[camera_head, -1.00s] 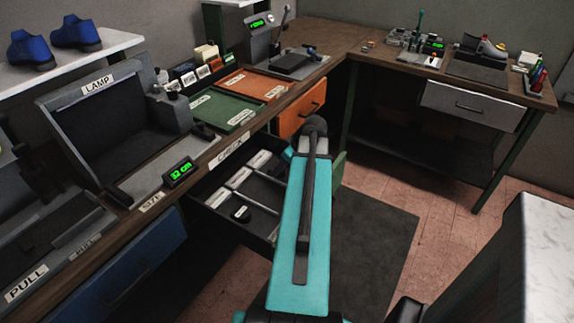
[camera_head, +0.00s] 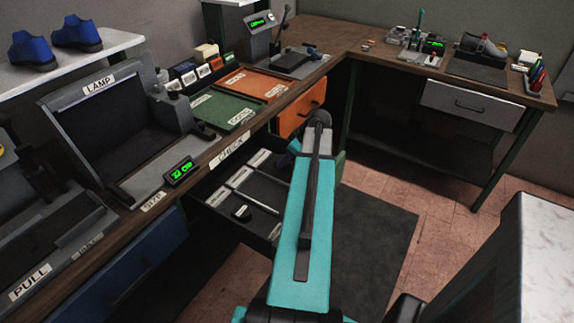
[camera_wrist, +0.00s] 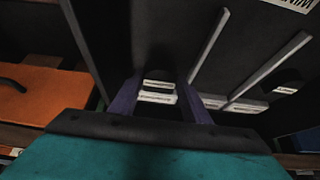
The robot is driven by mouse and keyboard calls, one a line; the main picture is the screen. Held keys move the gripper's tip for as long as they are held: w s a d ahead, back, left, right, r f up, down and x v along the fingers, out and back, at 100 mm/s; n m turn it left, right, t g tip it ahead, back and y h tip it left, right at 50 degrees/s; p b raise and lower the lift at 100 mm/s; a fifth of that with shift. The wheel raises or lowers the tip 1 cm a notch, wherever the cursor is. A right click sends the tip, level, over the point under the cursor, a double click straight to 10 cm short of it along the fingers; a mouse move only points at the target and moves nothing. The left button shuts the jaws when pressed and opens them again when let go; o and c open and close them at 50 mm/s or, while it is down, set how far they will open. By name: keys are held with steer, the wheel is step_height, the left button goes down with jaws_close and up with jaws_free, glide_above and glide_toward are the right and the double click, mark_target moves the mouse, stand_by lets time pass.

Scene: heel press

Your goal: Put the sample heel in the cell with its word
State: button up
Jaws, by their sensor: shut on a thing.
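My gripper (camera_wrist: 161,84) shows in the wrist view with its two purple fingers either side of a dark, rounded piece (camera_wrist: 158,58) with a white label, seemingly the sample heel. The fingers are shut on it, over the open drawer. The label's word is too small to read. In the head view my arm hides the fingers and the held piece. The open dark drawer (camera_head: 205,222) below the bench has cells split by pale dividers, with white word labels. Another small black heel (camera_head: 241,212) with a white label lies in its near cell; it also shows in the wrist view (camera_wrist: 287,87).
An orange drawer front (camera_head: 300,112) is beyond the open drawer. On the bench are green (camera_head: 222,112) and orange (camera_head: 262,82) trays, a lamp box (camera_head: 110,120) and a size display (camera_head: 182,171). Another bench with a grey drawer (camera_head: 470,106) stands at the right.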

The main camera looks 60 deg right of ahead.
mark_target(289, 162)
steer(key=shift+f+p, duration=0.45)
steer(key=shift+f, duration=1.2)
steer(key=shift+f, duration=0.1)
steer(key=o, duration=1.2)
steer(key=shift+r, duration=0.2)
steer(key=shift+b+v, duration=0.9)
steer(key=shift+v, duration=5.05)
